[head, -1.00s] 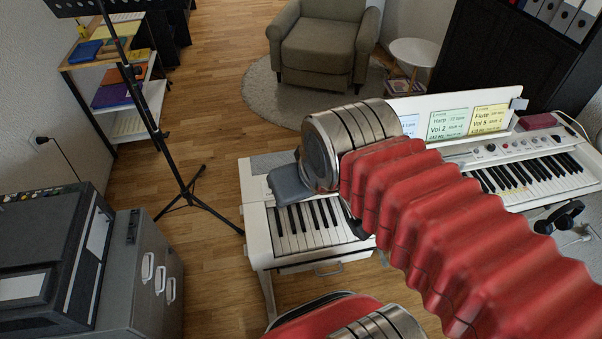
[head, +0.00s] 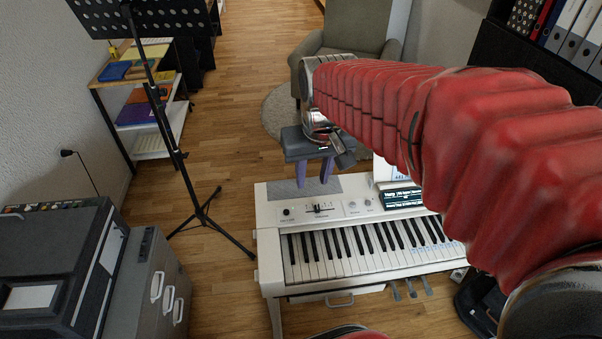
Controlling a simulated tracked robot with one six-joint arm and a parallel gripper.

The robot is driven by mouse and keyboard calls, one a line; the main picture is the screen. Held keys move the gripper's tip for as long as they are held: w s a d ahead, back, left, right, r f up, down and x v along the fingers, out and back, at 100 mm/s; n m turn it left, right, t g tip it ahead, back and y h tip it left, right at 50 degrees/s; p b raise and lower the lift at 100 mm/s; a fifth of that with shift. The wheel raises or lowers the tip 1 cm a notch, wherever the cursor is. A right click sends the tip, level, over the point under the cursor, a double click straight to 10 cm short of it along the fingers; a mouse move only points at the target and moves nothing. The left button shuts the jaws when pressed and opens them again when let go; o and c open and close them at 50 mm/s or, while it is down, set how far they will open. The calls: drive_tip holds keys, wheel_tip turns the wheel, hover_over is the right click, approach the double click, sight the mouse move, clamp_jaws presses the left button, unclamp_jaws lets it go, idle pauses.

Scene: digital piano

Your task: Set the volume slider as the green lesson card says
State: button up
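The white digital piano (head: 262,215) stands in the middle of the head view. Its volume slider (head: 318,208) is a dark knob on a short horizontal track on the left of the top panel; the scale is too small to read. My gripper (head: 314,180) points down with two purple fingers apart and nothing between them. It hangs above the panel's rear edge, just behind the slider in the picture and apart from it. The green lesson card is hidden behind my red arm; only the edge of a pale card shows.
Small knobs (head: 352,206) and a dark display (head: 400,195) are to the slider's right. A black music stand (head: 183,165) stands to the left. A grey cabinet (head: 155,285) with a black machine (head: 60,260) is at the lower left. An armchair (head: 345,45) is behind.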

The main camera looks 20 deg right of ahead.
drive_tip(key=w+d+f+g, duration=0.2)
drive_tip(key=w+d+f, duration=0.2)
drive_tip(key=w+f, duration=0.25)
drive_tip(key=m, duration=0.1)
hover_over(317, 206)
wheel_tip(317, 206, down, 5)
drive_tip(key=shift+s+g, duration=0.1)
drive_tip(key=shift+g, duration=0.3)
drive_tip(key=shift+f, duration=0.15)
wheel_tip(317, 206, down, 14)
drive_tip(key=shift+r, duration=0.2)
drive_tip(key=shift+c, duration=0.3)
clamp_jaws()
